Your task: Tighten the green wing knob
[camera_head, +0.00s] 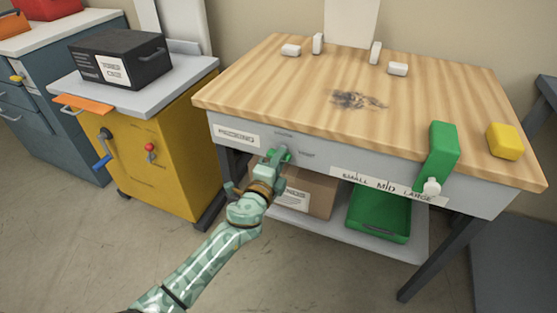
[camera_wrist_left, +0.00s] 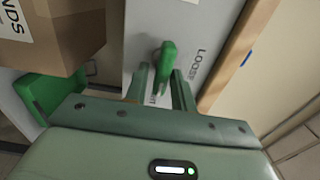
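The green wing knob (camera_head: 285,152) sits on the grey front apron of the wood-topped table, between small printed labels. In the left wrist view the knob (camera_wrist_left: 166,58) shows as a green bar running lengthwise, near lettering that starts "LOOS". My left gripper (camera_head: 273,161) is at the knob and hides part of it in the head view. In the left wrist view the left gripper's two fingers (camera_wrist_left: 161,82) stand apart, with the knob's lower end between them and a small gap showing. Contact cannot be made out. My right gripper is not in view.
A cardboard box (camera_head: 312,193) and a green tray (camera_head: 378,214) are on the shelf below. A green block (camera_head: 438,155) hangs at the apron's right, beside a yellow block (camera_head: 505,141). White blocks lie on the tabletop (camera_head: 290,85). A yellow cabinet (camera_head: 165,150) stands left.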

